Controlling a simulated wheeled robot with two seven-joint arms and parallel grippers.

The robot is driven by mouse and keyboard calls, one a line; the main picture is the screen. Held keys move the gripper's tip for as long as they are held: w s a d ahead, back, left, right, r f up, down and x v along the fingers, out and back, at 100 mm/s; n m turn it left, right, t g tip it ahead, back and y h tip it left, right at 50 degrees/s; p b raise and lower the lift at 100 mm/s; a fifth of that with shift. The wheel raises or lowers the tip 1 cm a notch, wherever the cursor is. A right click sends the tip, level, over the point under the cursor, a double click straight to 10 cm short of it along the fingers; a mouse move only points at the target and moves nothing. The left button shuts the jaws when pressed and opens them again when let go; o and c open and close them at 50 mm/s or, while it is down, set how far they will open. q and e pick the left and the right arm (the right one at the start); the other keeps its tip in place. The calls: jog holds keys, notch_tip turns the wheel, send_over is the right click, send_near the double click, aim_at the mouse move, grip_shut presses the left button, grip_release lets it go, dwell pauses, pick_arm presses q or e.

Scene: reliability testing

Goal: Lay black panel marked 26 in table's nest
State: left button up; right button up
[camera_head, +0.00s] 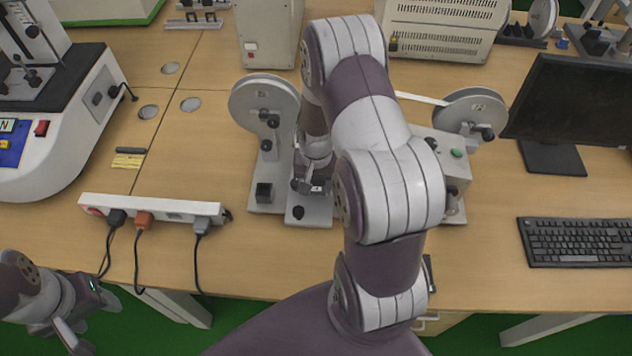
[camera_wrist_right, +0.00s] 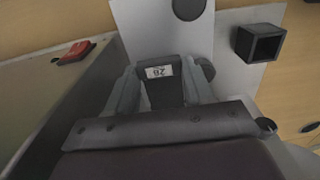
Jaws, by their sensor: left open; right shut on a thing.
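The black panel marked 26 (camera_wrist_right: 165,90) is between the fingers of my right gripper (camera_wrist_right: 163,82) in the right wrist view. Its white label faces the camera and reads upside down. The right gripper also shows in the head view (camera_head: 311,186), low over the grey machine base. I cannot tell whether the panel touches the base. A black square open-topped holder (camera_head: 264,193) stands on the base, left of the right gripper; it also shows in the right wrist view (camera_wrist_right: 258,43). I cannot tell for sure that it is the nest. My left gripper (camera_head: 76,335) is open at the lower left.
The machine has a reel (camera_head: 262,100) at left and a control box (camera_head: 455,170) at right. A power strip (camera_head: 150,209) with cables lies left of it. A keyboard (camera_head: 575,241) and monitor (camera_head: 575,105) stand at right. My right arm hides the machine's middle.

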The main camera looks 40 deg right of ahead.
jog(key=shift+f, duration=0.1)
dwell(0.3)
jog(key=shift+f, duration=0.55)
jog(key=shift+f+b, duration=0.4)
jog(key=shift+f, duration=0.1)
jog(key=shift+f, duration=0.2)
